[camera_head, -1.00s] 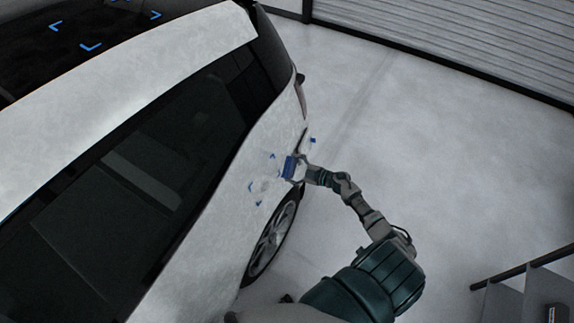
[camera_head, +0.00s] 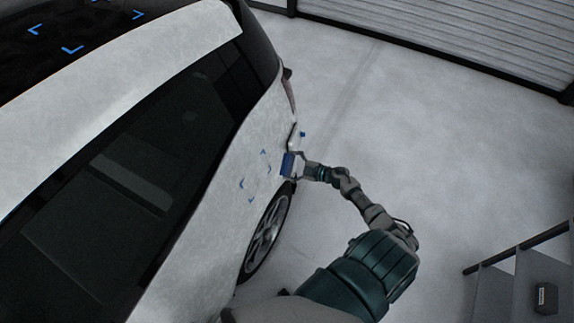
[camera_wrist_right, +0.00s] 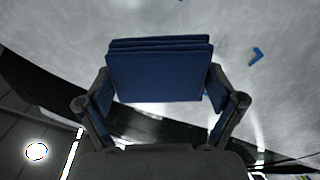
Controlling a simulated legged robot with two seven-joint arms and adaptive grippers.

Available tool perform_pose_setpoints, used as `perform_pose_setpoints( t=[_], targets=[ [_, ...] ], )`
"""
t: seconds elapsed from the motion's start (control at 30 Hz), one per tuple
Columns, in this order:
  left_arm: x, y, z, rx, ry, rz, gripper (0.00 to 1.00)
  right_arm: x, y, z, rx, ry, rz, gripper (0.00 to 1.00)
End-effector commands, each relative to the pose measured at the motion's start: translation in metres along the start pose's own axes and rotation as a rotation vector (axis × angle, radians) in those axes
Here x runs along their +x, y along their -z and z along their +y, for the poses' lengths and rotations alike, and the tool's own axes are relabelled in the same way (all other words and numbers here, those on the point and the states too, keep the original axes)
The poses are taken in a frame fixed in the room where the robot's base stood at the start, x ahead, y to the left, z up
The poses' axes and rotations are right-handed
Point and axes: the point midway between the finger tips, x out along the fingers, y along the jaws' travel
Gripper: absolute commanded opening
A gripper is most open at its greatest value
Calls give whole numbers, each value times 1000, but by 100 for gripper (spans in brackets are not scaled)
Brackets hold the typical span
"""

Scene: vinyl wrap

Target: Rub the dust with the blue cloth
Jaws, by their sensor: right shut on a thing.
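My right gripper (camera_head: 298,167) is shut on the folded blue cloth (camera_head: 288,163) beside the white car's rear side panel (camera_head: 222,165), above the rear wheel. In the right wrist view the cloth (camera_wrist_right: 160,72) sits between the two fingers of the gripper (camera_wrist_right: 160,92), its layers stacked, with the car's pale body behind it. Blue corner marks (camera_head: 255,175) outline an area on the panel left of the cloth. I cannot tell whether the cloth touches the panel. The dust is not distinct from the mottled white surface. My left gripper is not in view.
The car's rear wheel (camera_head: 265,235) is below the cloth. More blue marks lie on the dark roof glass (camera_head: 95,25). Grey floor (camera_head: 430,150) is open to the right, with dark steps (camera_head: 515,280) at the lower right and a shutter door (camera_head: 470,35) behind.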

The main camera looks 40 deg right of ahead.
Motion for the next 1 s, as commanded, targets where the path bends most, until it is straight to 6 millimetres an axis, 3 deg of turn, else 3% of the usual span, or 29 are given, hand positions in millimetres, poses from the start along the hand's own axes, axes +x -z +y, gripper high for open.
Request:
perform_pose_setpoints(
  t=[0.27, 0.37, 0.5, 0.7, 1.0],
  targets=[
    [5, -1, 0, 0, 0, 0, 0, 2, -1, -8, -31, 5, -1, 65],
    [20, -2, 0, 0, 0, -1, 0, 7, -1, -35, -154, 16, -4, 65],
    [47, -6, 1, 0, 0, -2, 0, 14, 6, -85, -430, 27, -4, 65],
    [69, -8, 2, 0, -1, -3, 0, 17, 24, -126, -729, 12, 2, 65],
    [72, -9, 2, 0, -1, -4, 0, 38, 31, -128, -789, 3, 3, 65]
  ],
)
